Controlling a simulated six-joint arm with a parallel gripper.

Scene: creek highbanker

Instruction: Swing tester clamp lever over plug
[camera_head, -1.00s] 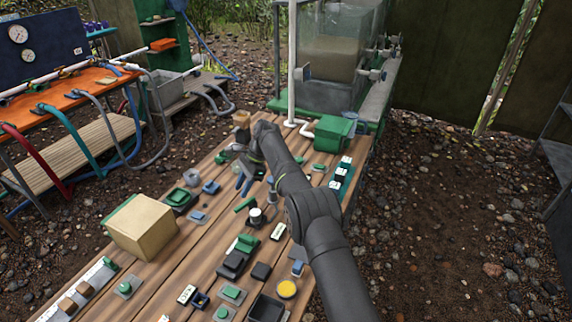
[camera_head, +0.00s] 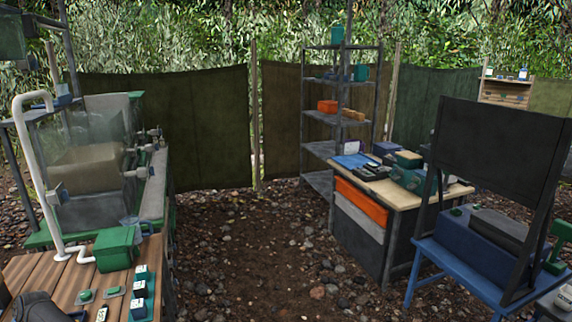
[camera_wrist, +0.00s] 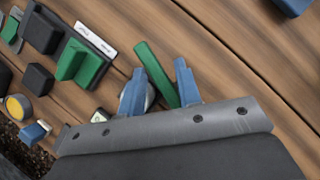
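In the wrist view, a green bar (camera_wrist: 156,74), which looks like the clamp lever, slants over the wooden bench between the two blue fingers of my gripper (camera_wrist: 160,84). The fingers are apart, with visible gaps beside the bar, and I see no clear grip on it. The lower end of the bar is hidden by the gripper body. A pale round part (camera_wrist: 149,96) shows partly behind the left finger. I cannot make out the plug. The head view does not show my gripper or the lever.
In the wrist view, a green block on a dark base (camera_wrist: 82,62), a black block (camera_wrist: 38,79) and a yellow disc (camera_wrist: 19,107) lie to the left. The head view shows a green box (camera_head: 114,249), a shelf rack (camera_head: 337,118) and a side table (camera_head: 400,195).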

